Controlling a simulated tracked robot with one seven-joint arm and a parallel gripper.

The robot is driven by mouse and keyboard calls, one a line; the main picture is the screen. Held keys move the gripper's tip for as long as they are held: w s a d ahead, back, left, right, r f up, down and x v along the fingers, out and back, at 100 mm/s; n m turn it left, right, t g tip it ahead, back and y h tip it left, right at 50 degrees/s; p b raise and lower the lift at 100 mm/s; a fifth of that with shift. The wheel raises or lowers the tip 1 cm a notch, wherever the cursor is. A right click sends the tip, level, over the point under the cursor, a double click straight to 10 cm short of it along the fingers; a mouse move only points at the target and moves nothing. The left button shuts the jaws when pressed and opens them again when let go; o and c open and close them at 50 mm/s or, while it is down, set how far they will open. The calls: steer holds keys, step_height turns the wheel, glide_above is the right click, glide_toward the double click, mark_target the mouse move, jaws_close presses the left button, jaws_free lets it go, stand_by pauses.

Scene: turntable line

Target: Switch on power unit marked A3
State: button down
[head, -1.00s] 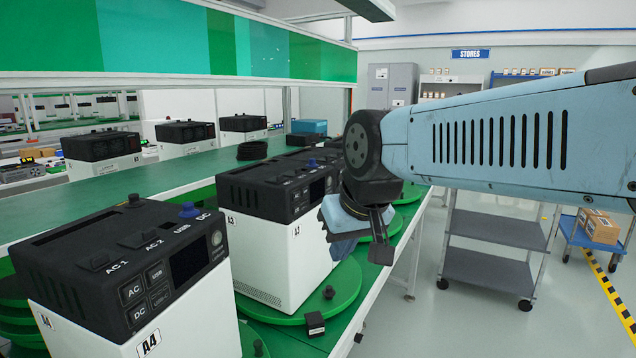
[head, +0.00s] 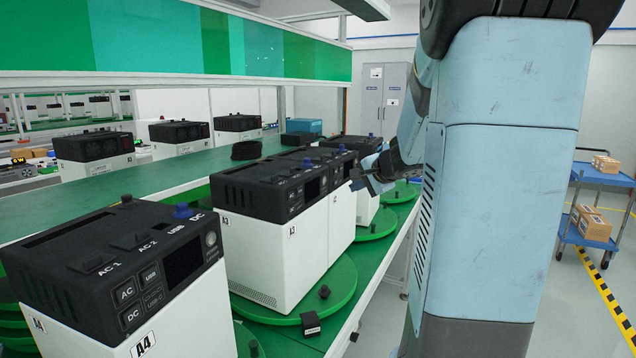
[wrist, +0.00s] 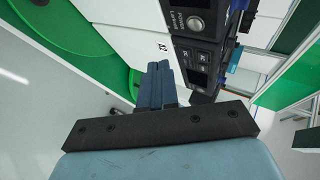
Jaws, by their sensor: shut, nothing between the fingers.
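The power unit marked A3 (head: 262,262) is a white box with a black top and front panel. It stands upright on a green turntable (head: 340,290), behind the unit marked A4 (head: 185,315). Its dark screen and panel buttons face right; the panel is seen at a steep angle, so its state cannot be told. My gripper (head: 360,184) is shut and empty, beyond A3 and in front of the farther units. That unit's label is unreadable.
More units stand in the row behind A3 and on the green bench (head: 160,187) at left. A small black block (head: 310,323) lies by A3's turntable. A blue cart (head: 600,180) with boxes stands far right. My arm hides much of the right side.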

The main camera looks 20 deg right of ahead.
steer(key=d, duration=0.1)
steer(key=d+m, duration=0.1)
steer(key=w+d+f+h, duration=0.1)
steer(key=shift+d+t, duration=0.2)
steer(key=shift+t, duration=0.1)
glide_toward(326, 184)
steer(key=shift+w+d+f, duration=0.25)
steer(key=shift+w+f, duration=0.5)
steer(key=shift+w, duration=0.15)
steer(key=shift+w+d+f, duration=0.25)
steer(key=shift+w+f, duration=0.5)
steer(key=shift+w, duration=0.15)
steer(key=shift+w+a+r, duration=0.1)
steer(key=shift+w+a, duration=0.35)
steer(key=shift+w, duration=0.05)
stand_by(2.0)
steer(key=shift+s+d, duration=0.45)
steer(key=shift+s, duration=0.15)
stand_by(0.3)
steer(key=shift+s+d, duration=0.75)
steer(key=shift+s, duration=0.25)
steer(key=shift+s+d, duration=0.8)
steer(key=shift+s, duration=0.2)
